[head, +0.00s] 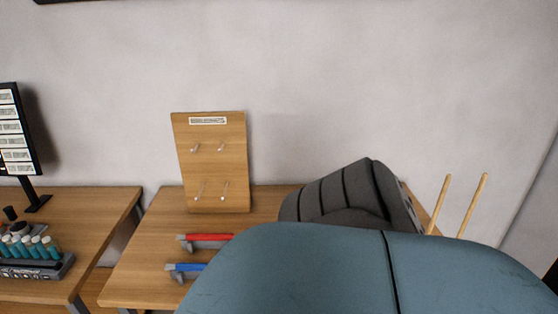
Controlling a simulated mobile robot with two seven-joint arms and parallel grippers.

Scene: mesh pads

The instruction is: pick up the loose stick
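Two slim pale wooden sticks stand slightly tilted at the right. The left stick (440,203) and the right stick (472,206) lean the same way, with their tops to the right, and are apart from each other. Their lower ends are hidden behind a large teal rounded shape in the foreground, so I cannot tell what holds them or which one is loose. Neither of my grippers shows in the head view.
The teal shape (300,265) covers much of the wooden table (140,262). A dark grey ribbed object (345,195) rises behind it. A hook board (210,165), a red-handled tool (208,237) and a blue-handled tool (187,267) are at left.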

